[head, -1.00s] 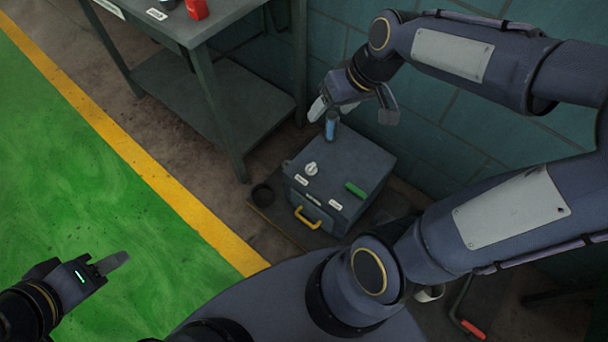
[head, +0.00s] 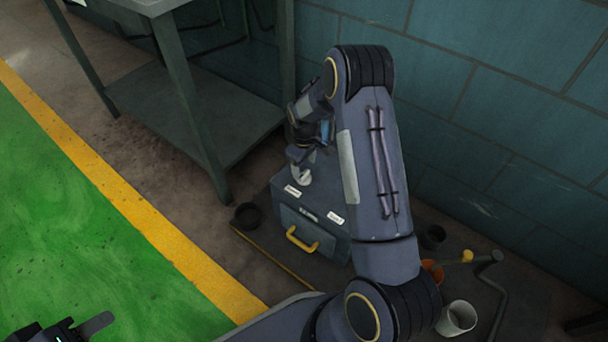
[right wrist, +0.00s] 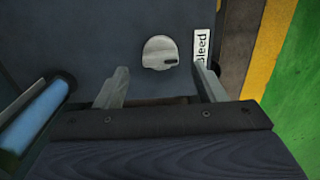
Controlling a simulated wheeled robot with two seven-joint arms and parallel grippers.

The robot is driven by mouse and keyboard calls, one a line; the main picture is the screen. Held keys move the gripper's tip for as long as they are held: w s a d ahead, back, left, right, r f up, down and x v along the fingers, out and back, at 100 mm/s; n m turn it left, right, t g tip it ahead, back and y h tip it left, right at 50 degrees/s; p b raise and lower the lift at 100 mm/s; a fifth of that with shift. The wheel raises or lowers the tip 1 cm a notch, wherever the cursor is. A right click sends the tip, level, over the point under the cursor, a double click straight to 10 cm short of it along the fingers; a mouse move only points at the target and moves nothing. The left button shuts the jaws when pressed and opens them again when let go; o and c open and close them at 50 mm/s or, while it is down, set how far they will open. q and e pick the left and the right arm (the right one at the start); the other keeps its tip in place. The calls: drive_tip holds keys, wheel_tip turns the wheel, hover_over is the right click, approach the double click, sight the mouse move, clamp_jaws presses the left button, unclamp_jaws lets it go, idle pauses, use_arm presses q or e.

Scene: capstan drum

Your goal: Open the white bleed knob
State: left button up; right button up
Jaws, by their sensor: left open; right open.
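The white bleed knob (head: 302,176) stands on top of a grey-blue box (head: 318,228), just below my right gripper (head: 303,160) in the head view. In the right wrist view the round knob (right wrist: 160,52) has a dark mark on its edge and a "Bleed" label (right wrist: 203,48) beside it. The open fingers of my right gripper (right wrist: 160,88) reach toward the knob, which shows between and beyond them; I see no contact. My left gripper (head: 90,328) is open and empty at the lower left, over the green floor.
A blue handle (right wrist: 38,112) stands left of my right gripper in the wrist view. The box front has a yellow handle (head: 303,240). A metal table (head: 195,130) stands to the left. A dark cup (head: 247,215) and a white cup (head: 457,318) flank the box.

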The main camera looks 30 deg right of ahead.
sight(304, 173)
drive_tip(key=shift+f+b, duration=0.5)
drive_tip(key=shift+f, duration=1.2)
drive_tip(key=shift+c, duration=0.2)
drive_tip(key=c, duration=0.9)
